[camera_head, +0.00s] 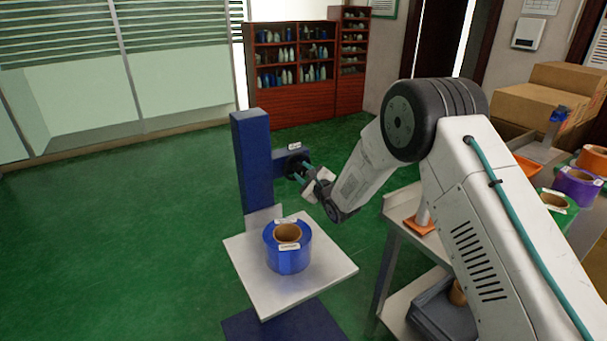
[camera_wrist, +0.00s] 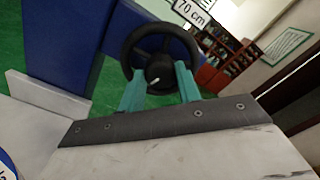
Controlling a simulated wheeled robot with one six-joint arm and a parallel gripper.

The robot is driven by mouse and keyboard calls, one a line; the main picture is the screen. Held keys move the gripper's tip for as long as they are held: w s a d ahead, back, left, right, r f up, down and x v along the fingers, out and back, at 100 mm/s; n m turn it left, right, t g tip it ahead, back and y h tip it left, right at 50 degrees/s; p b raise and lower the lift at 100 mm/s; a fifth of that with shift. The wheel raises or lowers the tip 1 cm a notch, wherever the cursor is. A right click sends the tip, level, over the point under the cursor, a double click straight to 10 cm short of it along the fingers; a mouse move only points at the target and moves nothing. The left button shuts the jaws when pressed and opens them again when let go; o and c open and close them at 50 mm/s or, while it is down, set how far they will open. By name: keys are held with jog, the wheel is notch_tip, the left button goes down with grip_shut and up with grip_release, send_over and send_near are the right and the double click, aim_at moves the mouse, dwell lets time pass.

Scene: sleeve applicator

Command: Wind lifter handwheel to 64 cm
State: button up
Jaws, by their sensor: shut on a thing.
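The lifter is a dark blue post (camera_head: 253,160) with a pale square platform (camera_head: 245,262) and a blue base. A blue roll (camera_head: 287,249) with a brown core stands on the platform. The black handwheel (camera_head: 293,163) is on the right side of the post. In the wrist view the handwheel (camera_wrist: 132,45) is a black ring with a hub, tilted, and a label (camera_wrist: 190,12) above it reads 70 cm. My gripper (camera_wrist: 159,85) has teal fingers that reach the lower part of the wheel on both sides of its hub and are shut on it. The exact finger contact is partly hidden.
A metal table (camera_head: 402,222) on the right holds several coloured rolls, and cardboard boxes (camera_head: 540,108) stand behind it. A red-brown cabinet (camera_head: 290,105) with bottles is at the back wall. The green floor left of the lifter is clear.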

jog(key=n, duration=0.7)
jog(key=shift+f+n, duration=0.1)
jog(key=shift+n, duration=0.3)
jog(key=n, duration=0.4)
jog(key=shift+s+n, duration=0.1)
jog(key=shift+n, duration=0.2)
jog(key=n, duration=0.3)
jog(key=shift+n, duration=0.3)
jog(key=n, duration=1.5)
jog(key=shift+f, duration=0.1)
jog(key=n, duration=0.6)
jog(key=shift+n, duration=0.4)
jog(key=n, duration=1.3)
jog(key=shift+n, duration=0.3)
jog(key=n, duration=0.6)
jog(key=shift+n, duration=0.3)
